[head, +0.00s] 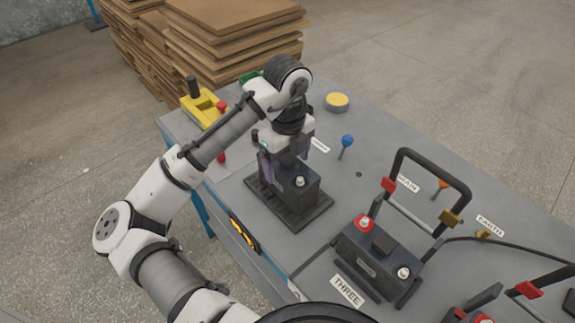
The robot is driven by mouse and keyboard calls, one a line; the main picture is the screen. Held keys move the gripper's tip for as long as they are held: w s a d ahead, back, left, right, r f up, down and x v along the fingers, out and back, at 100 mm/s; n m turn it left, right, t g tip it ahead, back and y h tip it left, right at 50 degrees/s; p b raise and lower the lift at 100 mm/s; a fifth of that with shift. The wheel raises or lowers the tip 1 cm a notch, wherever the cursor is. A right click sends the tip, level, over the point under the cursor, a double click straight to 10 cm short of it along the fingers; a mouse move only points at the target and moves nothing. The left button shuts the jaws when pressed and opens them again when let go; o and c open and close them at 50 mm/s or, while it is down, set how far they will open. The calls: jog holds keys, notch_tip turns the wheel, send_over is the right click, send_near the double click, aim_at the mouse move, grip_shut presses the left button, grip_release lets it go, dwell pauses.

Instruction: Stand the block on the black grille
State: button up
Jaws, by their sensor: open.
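A dark block (299,196) with a pale round post on its top stands upright on the flat black grille (316,209), left of the middle of the grey bench. The grille shows around the block's foot. My gripper (284,160) points down at the top of the block from behind. It is open, with its fingers at the block's upper part. Whether they touch the block I cannot tell. The gripper and wrist hide the block's far side.
A blue-knobbed lever (347,141) and a yellow button (337,101) are behind. Stacked boards (235,45) stand beyond the bench.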

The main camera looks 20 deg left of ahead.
notch_tip(320, 180, up, 10)
dwell(0.4)
